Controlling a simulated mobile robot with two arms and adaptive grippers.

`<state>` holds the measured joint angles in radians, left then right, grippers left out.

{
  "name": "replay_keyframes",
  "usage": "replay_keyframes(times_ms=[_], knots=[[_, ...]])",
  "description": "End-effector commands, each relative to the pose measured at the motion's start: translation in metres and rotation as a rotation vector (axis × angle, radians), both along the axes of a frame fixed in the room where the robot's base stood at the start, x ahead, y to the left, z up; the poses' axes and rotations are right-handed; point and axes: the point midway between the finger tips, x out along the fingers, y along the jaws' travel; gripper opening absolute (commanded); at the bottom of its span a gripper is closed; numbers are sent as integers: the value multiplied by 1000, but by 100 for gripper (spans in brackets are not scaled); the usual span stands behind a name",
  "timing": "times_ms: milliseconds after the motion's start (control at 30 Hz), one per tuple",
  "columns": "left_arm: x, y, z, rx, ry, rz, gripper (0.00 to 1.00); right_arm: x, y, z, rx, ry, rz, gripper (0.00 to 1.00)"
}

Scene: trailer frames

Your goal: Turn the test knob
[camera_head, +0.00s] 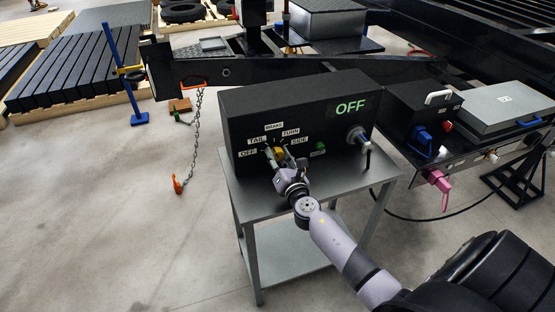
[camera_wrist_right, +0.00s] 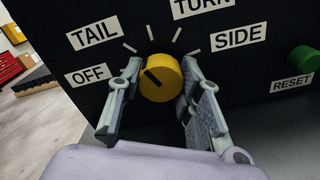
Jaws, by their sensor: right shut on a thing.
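The test knob (camera_wrist_right: 162,82) is yellow and round, with a dark pointer mark slanting to the upper left. It sits on the front of a black test box (camera_head: 235,110), among the labels OFF, TAIL, TURN and SIDE. A BRAKE label also shows in the head view. The box's green display (camera_head: 350,107) reads OFF. My right gripper (camera_wrist_right: 161,66) is shut on the knob, with one finger on each side of it. In the head view the right gripper (camera_head: 278,154) partly hides the knob. My left gripper is out of view.
The box stands on a grey metal table (camera_head: 270,204). A green reset button (camera_wrist_right: 304,59) is right of the knob. A grey socket with a plug (camera_head: 356,136) is at the box's right end. A chain (camera_head: 197,125) hangs left, and a black trailer frame (camera_head: 280,70) runs behind.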

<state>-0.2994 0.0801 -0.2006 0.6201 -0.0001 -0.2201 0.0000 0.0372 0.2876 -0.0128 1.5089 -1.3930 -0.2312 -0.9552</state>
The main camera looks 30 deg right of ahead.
Motion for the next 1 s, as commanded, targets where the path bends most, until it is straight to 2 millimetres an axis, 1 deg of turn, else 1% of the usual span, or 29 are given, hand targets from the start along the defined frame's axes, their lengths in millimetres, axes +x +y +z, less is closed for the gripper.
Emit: replay_keyframes(times_ms=[33, 400, 1000], knots=[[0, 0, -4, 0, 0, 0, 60, 0, 0, -2, 46, -11, -1, 5], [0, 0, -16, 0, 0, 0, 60, 0, 1, -1, 388, -94, -1, 5], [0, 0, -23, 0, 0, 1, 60, 0, 1, 1, 942, -226, -1, 5]])
